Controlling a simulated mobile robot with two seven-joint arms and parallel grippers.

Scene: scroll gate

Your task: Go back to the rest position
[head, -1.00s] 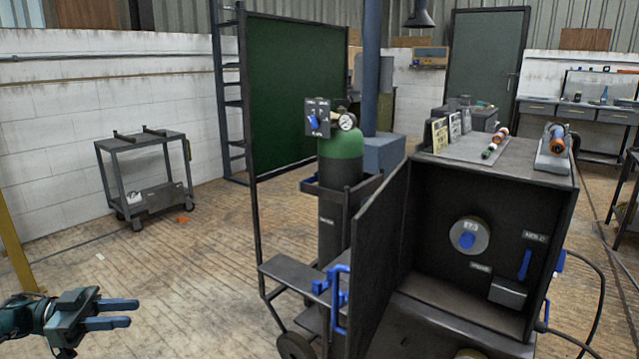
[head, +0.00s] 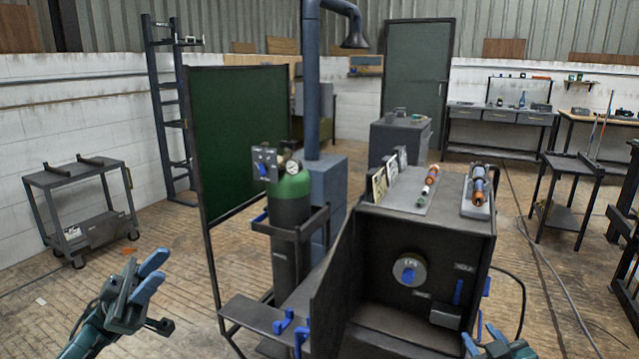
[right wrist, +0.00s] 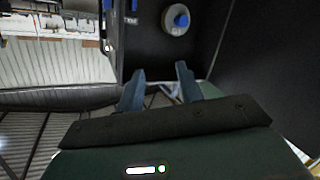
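My left gripper (head: 156,268) is at the lower left of the head view, over bare floor, with its two blue fingers apart and nothing between them. My right gripper (head: 486,328) is at the bottom edge of the head view, in front of the open dark cabinet (head: 375,243), partly cut off. In the right wrist view its two blue fingers (right wrist: 160,82) are spread and empty. The cabinet's round dial with a blue knob (right wrist: 178,17) shows beyond the fingers, apart from them.
The cabinet's open door (head: 333,285) stands left of its opening. A green gas cylinder (head: 290,205) is on a cart behind it. A grey trolley (head: 80,205) stands at the far left.

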